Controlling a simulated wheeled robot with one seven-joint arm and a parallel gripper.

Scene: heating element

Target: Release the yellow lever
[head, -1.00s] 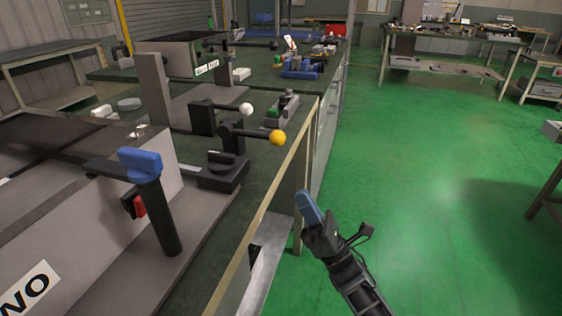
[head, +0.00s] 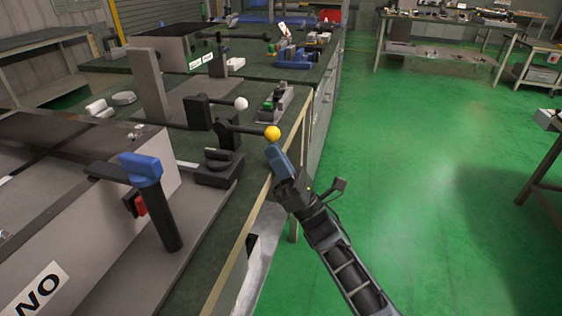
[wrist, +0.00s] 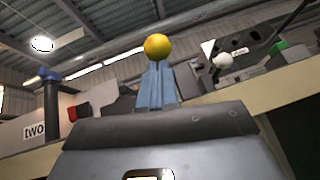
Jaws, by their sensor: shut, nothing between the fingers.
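The yellow lever is a dark horizontal arm ending in a yellow ball (head: 272,133), mounted on a black block at the bench's right edge. The yellow ball also shows in the wrist view (wrist: 158,46), just beyond the fingertips. My gripper (head: 274,150) has blue fingers, closed together and empty. In the head view its tips are just below the yellow ball; I cannot tell whether they touch it. In the wrist view the closed fingers (wrist: 156,70) point straight at the ball and overlap its lower edge.
A similar lever with a white ball (head: 241,104) stands just behind. A blue-topped post (head: 141,168) is at the left, beside a grey box with a red switch (head: 140,204). The green bench (head: 205,249) ends below the lever.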

